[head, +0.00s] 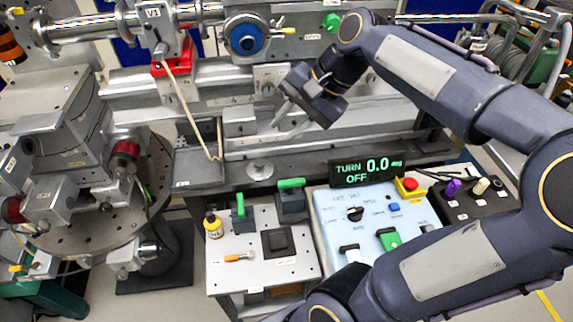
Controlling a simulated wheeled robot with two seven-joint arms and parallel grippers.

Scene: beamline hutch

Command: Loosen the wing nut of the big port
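A round port with a blue face (246,39) sits on the beamline at the upper middle; I take it for the big port. A small yellow-tipped piece (284,31) sticks out on its right side; I cannot tell whether this is the wing nut. My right gripper (277,130) hangs below and to the right of the port, clear of it, in front of the grey rail. Its two thin fingers point down-left, spread apart with nothing visible between them. My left gripper is not in view.
A control box (333,215) with a "TURN 0.0 deg OFF" display (366,169) stands at lower right. A grey tool trolley (222,270) holds a yellow bottle (213,225), green-handled items and an orange-handled tool (239,258). A stage stack (55,130) stands left. A cable hangs from the red bracket (172,67).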

